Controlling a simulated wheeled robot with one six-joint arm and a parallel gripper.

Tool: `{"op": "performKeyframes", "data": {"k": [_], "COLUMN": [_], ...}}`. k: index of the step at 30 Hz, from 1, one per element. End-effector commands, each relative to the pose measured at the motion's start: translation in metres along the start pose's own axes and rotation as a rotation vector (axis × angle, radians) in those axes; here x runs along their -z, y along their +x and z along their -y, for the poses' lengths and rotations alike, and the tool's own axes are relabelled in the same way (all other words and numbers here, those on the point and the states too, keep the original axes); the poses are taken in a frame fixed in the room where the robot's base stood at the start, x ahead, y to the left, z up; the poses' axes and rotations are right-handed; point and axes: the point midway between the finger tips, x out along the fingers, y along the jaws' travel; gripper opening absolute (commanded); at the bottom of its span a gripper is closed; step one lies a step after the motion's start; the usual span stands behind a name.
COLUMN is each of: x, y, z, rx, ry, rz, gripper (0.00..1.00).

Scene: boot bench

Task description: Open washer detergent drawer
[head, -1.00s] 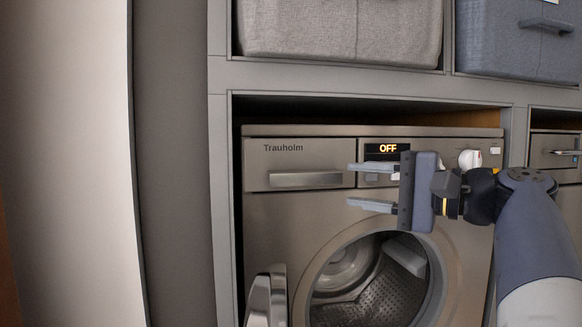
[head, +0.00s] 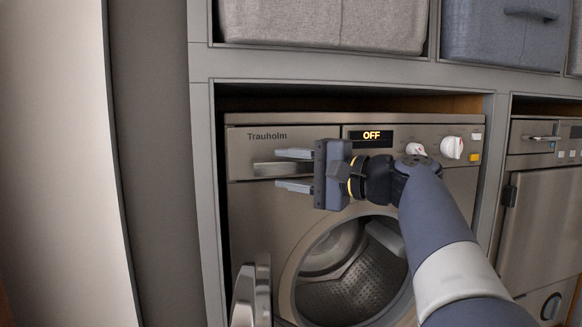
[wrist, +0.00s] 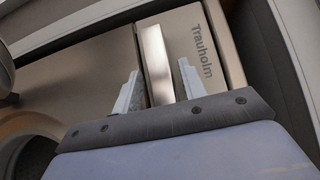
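The washer (head: 250,215) has a detergent drawer (head: 240,150) at its top left, marked "Trauholm". The drawer front looks flush with the panel. Its wide handle (head: 262,169) is partly hidden by my gripper (head: 281,169) in the head view. In the wrist view the bright handle (wrist: 157,65) lies between the two fingers of my gripper (wrist: 159,86), with the drawer front (wrist: 195,45) beside it. The fingers are apart, one on each side of the handle's line, with gaps to it. I cannot tell how far they are from the drawer in depth.
The washer's round door (head: 251,292) stands open at lower left, below my gripper. The display (head: 371,136) reads OFF, with a white knob (head: 452,147) to its right. A grey frame (head: 205,200) encloses the washer. Fabric bins (head: 325,22) sit above.

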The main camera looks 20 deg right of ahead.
Motion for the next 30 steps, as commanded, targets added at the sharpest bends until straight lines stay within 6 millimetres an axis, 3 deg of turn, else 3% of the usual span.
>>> {"op": "performKeyframes", "data": {"k": [4, 19, 30], "x": [0.0001, 0.0003, -0.0013], "y": [-0.0001, -0.0002, -0.0021], "z": [-0.0003, -0.0016, -0.0043], "rx": [0.0, -0.002, -0.006], "ry": [0.0, 0.002, 0.004], "rz": [0.0, 0.001, 0.001], "gripper": [0.4, 0.0, 0.0]}}
